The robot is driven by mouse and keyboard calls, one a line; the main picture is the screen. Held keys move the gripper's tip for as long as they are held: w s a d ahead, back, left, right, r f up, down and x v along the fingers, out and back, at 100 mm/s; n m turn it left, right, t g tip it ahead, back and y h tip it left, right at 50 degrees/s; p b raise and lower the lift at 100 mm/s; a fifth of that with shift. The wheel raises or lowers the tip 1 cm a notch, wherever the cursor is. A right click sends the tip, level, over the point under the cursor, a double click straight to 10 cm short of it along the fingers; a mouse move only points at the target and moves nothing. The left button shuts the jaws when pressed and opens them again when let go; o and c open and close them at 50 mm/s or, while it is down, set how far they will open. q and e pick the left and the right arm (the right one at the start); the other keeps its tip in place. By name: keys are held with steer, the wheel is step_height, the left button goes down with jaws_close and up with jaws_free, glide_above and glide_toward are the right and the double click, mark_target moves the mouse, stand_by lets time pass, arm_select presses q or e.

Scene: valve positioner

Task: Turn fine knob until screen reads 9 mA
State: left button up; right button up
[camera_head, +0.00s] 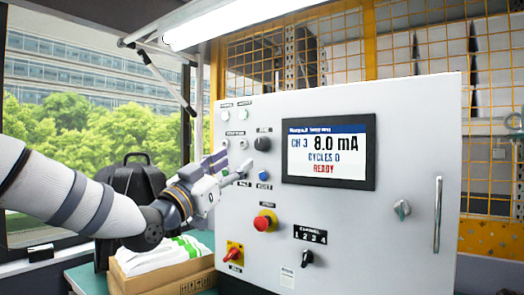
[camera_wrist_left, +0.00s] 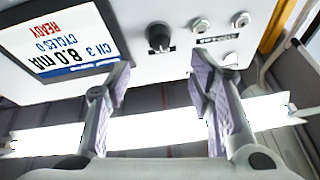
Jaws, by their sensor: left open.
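The screen (camera_head: 326,154) on the grey cabinet reads CH 3, 8.0 mA, CYCLES 0, READY; it shows upside down in the left wrist view (camera_wrist_left: 62,42). A black round knob (camera_head: 262,144) sits just left of the screen. Its small label is too blurred to read, so I cannot confirm it is the fine knob. My left gripper (camera_head: 231,166) is open and empty, in front of the panel, below and left of this knob. In the left wrist view the black knob (camera_wrist_left: 158,38) lies beyond the gap between the spread fingers (camera_wrist_left: 160,76), not touched by either. My right gripper is not in view.
A blue button (camera_head: 263,176) is close below the knob. Lower are a red emergency button (camera_head: 265,222), a red-and-yellow switch (camera_head: 234,252) and a black channel selector (camera_head: 307,257). A cardboard box (camera_head: 165,282) stands under my left arm. A door handle (camera_head: 437,214) projects at right.

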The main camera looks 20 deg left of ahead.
mark_target(259, 146)
arm_select(q)
steer(key=x, duration=0.3)
steer(key=b+x, duration=0.1)
steer(key=x, duration=0.2)
steer(key=f+x, duration=0.1)
steer(key=x, duration=0.2)
steer(key=shift+w, duration=0.2)
steer(key=shift+w+d+r, duration=0.15)
steer(key=shift+w+r, duration=0.05)
steer(key=shift+r, duration=0.1)
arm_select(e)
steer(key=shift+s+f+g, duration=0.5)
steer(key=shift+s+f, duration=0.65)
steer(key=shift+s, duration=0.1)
arm_select(q)
steer(key=shift+c, duration=0.3)
jaws_close()
